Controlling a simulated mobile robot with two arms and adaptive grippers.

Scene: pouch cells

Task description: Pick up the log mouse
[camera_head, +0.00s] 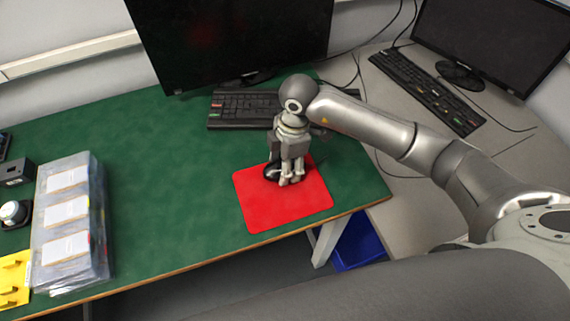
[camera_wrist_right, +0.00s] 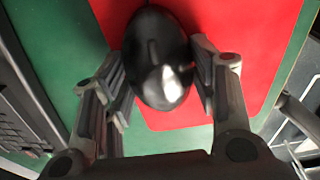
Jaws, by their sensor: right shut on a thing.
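A black, shiny computer mouse (camera_wrist_right: 158,62) lies over the red mouse pad (camera_head: 262,212) on the green table. In the head view the mouse (camera_head: 271,172) is mostly hidden behind my right gripper (camera_head: 289,181). In the right wrist view the fingers of my right gripper (camera_wrist_right: 160,85) stand on both sides of the mouse and are shut on it. I cannot tell whether the mouse touches the pad. My left gripper is not in view.
A black keyboard (camera_head: 236,108) and a monitor (camera_head: 235,35) stand behind the pad. A clear case (camera_head: 70,225) and a yellow part (camera_head: 14,280) are at the left. A second keyboard (camera_head: 425,90) is on the grey desk at right. The table's middle is clear.

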